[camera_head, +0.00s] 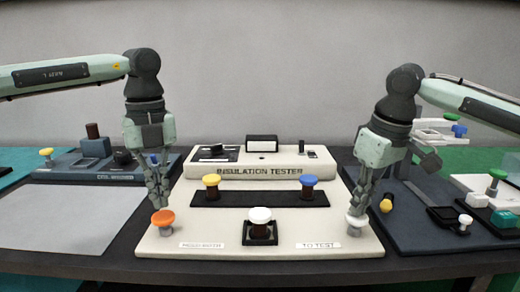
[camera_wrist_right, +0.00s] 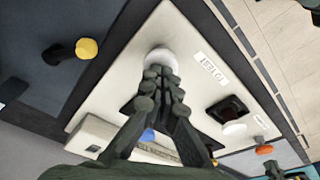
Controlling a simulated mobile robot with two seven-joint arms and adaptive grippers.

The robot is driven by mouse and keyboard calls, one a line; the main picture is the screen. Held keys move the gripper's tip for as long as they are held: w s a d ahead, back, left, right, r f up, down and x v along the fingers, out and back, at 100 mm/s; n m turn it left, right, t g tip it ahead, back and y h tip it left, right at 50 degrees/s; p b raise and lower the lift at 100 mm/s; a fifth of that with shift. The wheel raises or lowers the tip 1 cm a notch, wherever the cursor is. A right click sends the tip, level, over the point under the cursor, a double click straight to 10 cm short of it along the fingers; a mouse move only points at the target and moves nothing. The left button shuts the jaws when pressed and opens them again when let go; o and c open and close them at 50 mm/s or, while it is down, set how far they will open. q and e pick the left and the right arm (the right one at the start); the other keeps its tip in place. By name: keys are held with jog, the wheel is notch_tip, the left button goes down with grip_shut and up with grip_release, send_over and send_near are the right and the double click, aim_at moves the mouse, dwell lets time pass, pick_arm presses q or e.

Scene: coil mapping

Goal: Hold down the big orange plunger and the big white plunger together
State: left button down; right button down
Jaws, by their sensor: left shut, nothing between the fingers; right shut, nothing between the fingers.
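The big orange plunger (camera_head: 163,217) stands at the front left of the cream insulation tester (camera_head: 215,240). The big white plunger (camera_head: 356,224) stands at its front right, by the "TO TEST" label; it also shows in the right wrist view (camera_wrist_right: 163,56). My left gripper (camera_head: 160,204) is shut and empty, pointing down with its tips at the orange cap. My right gripper (camera_head: 355,209) is shut and empty, with its tips at the white cap and partly covering it. I cannot tell whether either gripper touches its cap or whether either plunger is pressed down.
Between them a white-capped knob (camera_head: 261,214) sits on a black square base. Yellow (camera_head: 211,181) and blue (camera_head: 308,180) knobs stand on a black strip behind. A blue-grey device (camera_head: 75,167) is at left. A dark panel with a yellow knob (camera_head: 386,205) is at right.

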aim_at(162, 216)
pick_arm(q)
jog(key=shift+f, duration=0.15)
pick_arm(e)
jog(key=shift+f, duration=0.1)
